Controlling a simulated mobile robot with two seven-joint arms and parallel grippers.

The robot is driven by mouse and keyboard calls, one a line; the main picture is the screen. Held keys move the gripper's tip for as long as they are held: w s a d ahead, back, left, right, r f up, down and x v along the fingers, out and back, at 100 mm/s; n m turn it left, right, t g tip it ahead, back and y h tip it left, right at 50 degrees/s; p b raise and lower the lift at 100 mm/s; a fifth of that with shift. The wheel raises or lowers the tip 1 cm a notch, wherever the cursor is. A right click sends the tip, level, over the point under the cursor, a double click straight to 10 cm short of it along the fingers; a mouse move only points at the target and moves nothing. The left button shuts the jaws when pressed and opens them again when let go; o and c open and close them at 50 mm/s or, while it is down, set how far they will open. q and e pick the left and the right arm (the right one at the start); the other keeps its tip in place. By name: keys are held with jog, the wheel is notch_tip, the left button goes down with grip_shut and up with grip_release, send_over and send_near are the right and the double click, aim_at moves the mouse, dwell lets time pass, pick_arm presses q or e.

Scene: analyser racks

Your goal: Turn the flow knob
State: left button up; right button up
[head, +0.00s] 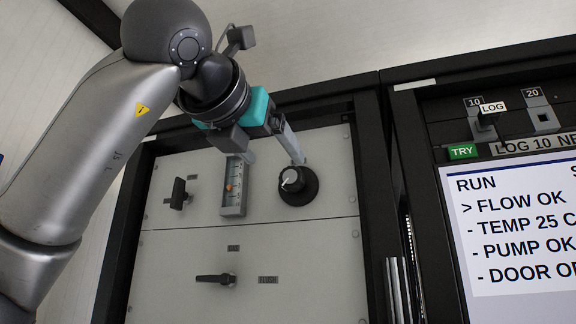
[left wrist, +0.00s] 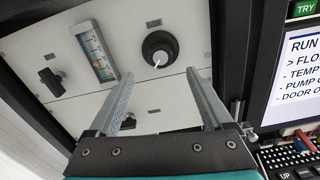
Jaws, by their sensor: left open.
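The flow knob (head: 298,187) is a round black knob with a silver cap and a white pointer line, on the upper right of a light grey panel. It also shows in the left wrist view (left wrist: 160,48), beyond the fingertips, with its pointer towards the lower left of the cap. My left gripper (head: 273,158) is open and empty. In the head view its right finger ends just above the knob. In the left wrist view its two fingers (left wrist: 159,76) point towards the knob, one on each side of its line, apparently short of it. My right gripper is not in view.
A gauge with an orange float (head: 233,188) is left of the knob, then a black switch handle (head: 178,194). A black lever (head: 215,279) sits on the lower panel. A dark frame (head: 373,210) borders the panel. On the right, a screen (head: 515,225) reads FLOW OK.

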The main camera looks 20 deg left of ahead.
aim_at(290, 176)
pick_arm(q)
jog(key=w+p, duration=0.2)
jog(key=w, duration=0.5)
jog(key=shift+w+d, duration=0.15)
jog(key=shift+w, duration=0.5)
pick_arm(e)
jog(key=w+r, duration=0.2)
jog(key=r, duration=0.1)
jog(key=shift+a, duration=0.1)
pick_arm(q)
grip_shut()
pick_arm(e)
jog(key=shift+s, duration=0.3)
